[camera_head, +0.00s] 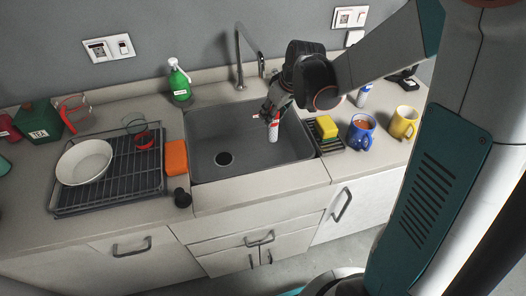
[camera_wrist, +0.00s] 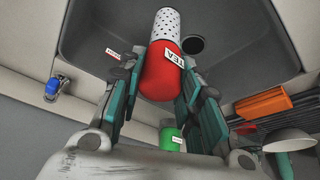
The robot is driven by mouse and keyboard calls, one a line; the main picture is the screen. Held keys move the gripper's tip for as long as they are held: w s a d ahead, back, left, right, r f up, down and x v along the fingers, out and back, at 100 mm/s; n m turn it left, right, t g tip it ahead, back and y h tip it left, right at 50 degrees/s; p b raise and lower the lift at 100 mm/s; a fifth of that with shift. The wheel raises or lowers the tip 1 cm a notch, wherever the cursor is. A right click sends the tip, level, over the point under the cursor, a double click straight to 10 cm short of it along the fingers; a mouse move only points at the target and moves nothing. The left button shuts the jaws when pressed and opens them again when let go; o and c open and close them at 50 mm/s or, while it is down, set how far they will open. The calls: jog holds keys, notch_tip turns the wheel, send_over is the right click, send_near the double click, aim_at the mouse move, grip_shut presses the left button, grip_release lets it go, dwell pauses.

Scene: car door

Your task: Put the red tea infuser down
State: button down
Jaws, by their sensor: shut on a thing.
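The red tea infuser (camera_wrist: 162,72) has a red body with a "TEA" label and a white perforated end. My gripper (camera_wrist: 157,92) is shut on its red body, with one finger on each side. In the head view, my gripper (camera_head: 270,112) holds the infuser (camera_head: 273,131) over the right part of the grey sink (camera_head: 206,130). Its perforated end points away from the wrist, towards the basin. I cannot tell its exact height above the sink floor.
A black drying rack (camera_head: 124,188) with a white bowl (camera_head: 84,161) stands left of the sink, beside an orange sponge (camera_head: 176,158). A green bottle (camera_head: 180,84) and the tap (camera_head: 239,70) stand behind. A blue mug (camera_head: 361,132) and yellow mug (camera_head: 403,122) stand right. The sink's left side is clear.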

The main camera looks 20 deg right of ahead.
notch_tip(320, 180, down, 16)
jog(key=b, duration=0.4)
jog(key=shift+b, duration=0.4)
jog(key=shift+r, duration=0.1)
jog(key=c, duration=1.2)
grip_release()
jog(key=shift+o, duration=0.2)
